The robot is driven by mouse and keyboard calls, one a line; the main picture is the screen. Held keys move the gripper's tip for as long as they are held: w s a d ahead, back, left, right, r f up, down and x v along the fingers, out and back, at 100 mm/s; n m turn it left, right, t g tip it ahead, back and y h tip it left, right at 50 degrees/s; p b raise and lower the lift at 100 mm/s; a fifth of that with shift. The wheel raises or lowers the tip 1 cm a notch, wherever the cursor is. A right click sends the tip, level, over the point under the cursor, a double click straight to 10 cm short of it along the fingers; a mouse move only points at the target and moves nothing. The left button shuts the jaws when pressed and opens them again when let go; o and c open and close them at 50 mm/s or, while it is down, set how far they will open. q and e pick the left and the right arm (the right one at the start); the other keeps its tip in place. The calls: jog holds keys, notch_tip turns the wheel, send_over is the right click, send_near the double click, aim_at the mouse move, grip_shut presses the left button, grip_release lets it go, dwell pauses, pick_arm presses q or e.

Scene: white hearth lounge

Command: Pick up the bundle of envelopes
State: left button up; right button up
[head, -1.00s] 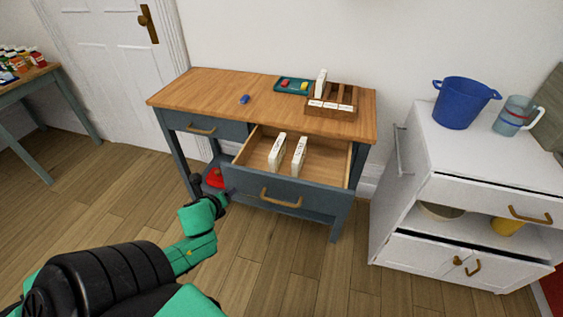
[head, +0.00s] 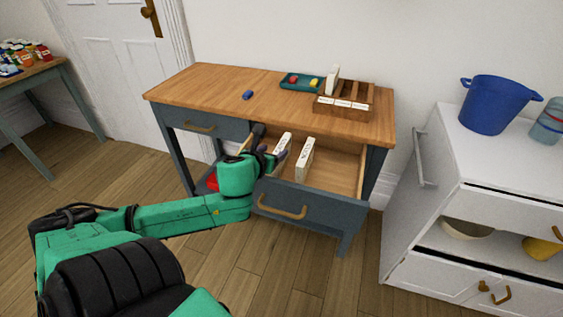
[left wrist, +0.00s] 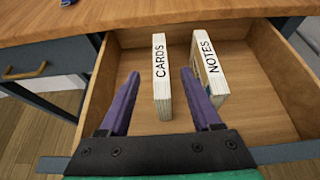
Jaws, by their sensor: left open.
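Two upright pale bundles stand in the open drawer (head: 340,170). In the left wrist view one is labelled CARDS (left wrist: 162,85) and the other NOTES (left wrist: 209,62). In the head view the CARDS bundle (head: 284,142) is on the left, partly hidden by my gripper, and the NOTES bundle (head: 305,158) is on the right. No label reading envelopes is legible. My left gripper (left wrist: 160,75) is open at the drawer's front, its purple fingers either side of the CARDS bundle; contact cannot be told. My right gripper is not in view.
A wooden sorter (head: 343,108) with labelled slots and one upright pale bundle (head: 332,78) stands on the desk (head: 220,90). A teal tray (head: 301,82) and a blue object (head: 248,95) lie beside it. A white cabinet (head: 425,220) stands at the right.

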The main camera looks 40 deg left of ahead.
aim_at(280, 147)
pick_arm(q)
jog(key=shift+b+x, duration=0.4)
jog(key=shift+x, duration=0.55)
jog(key=b+x, duration=0.1)
jog(key=x, duration=0.2)
jog(key=shift+w+f, duration=0.1)
jog(key=shift+f, duration=0.1)
jog(key=shift+w+a+f, duration=0.15)
jog(key=shift+w, duration=0.1)
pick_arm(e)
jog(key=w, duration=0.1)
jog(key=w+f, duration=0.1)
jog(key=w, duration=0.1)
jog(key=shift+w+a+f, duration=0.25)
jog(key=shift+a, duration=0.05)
pick_arm(q)
grip_shut()
